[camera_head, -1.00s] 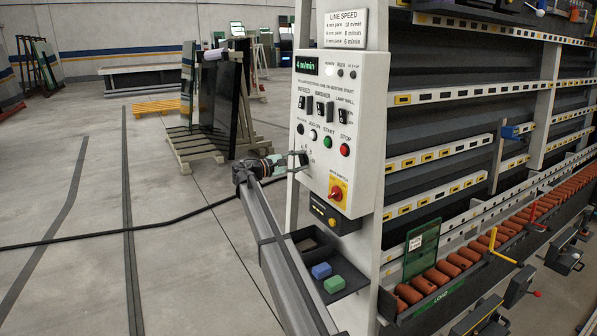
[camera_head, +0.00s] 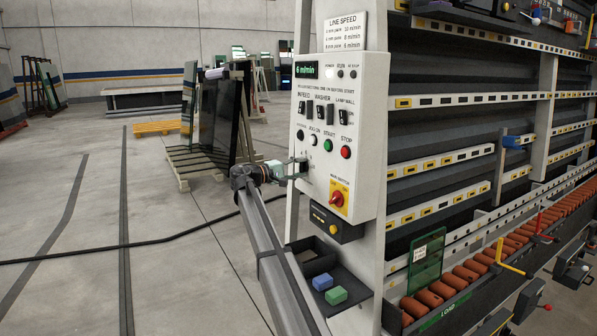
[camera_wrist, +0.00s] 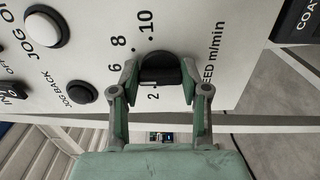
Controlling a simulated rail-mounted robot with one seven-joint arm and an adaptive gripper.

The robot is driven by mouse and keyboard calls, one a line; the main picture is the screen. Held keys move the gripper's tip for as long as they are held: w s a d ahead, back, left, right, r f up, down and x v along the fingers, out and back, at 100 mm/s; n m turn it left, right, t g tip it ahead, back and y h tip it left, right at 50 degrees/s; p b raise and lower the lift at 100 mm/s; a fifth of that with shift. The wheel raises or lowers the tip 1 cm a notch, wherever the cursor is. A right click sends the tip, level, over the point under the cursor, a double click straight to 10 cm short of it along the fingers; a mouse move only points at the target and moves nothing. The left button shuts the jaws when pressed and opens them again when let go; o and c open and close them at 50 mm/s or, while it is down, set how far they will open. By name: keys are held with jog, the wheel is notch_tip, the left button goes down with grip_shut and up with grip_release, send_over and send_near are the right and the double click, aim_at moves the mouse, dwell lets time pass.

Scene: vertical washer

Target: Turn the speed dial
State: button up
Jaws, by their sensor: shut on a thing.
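The black speed dial (camera_wrist: 160,69) is on the white control panel (camera_head: 371,115), with the numbers 2, 6, 8 and 10 and "SPEED m/min" visible around it in the wrist view. My gripper (camera_wrist: 159,84) is shut on the dial, one finger on each side. In the head view my gripper (camera_head: 300,168) is at the panel's lower left and hides the dial. The green display (camera_head: 306,71) at the panel's top reads 6 m/min.
A black jog back button (camera_wrist: 81,93) and a white jog button (camera_wrist: 44,27) are close to the left finger in the wrist view. A red main switch (camera_head: 338,198) sits below. A tray (camera_head: 361,291) holds a blue and a green block.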

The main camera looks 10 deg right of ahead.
jog(key=o, duration=1.1)
jog(key=shift+d, duration=0.1)
jog(key=shift+o, duration=0.2)
jog(key=v, duration=1.2)
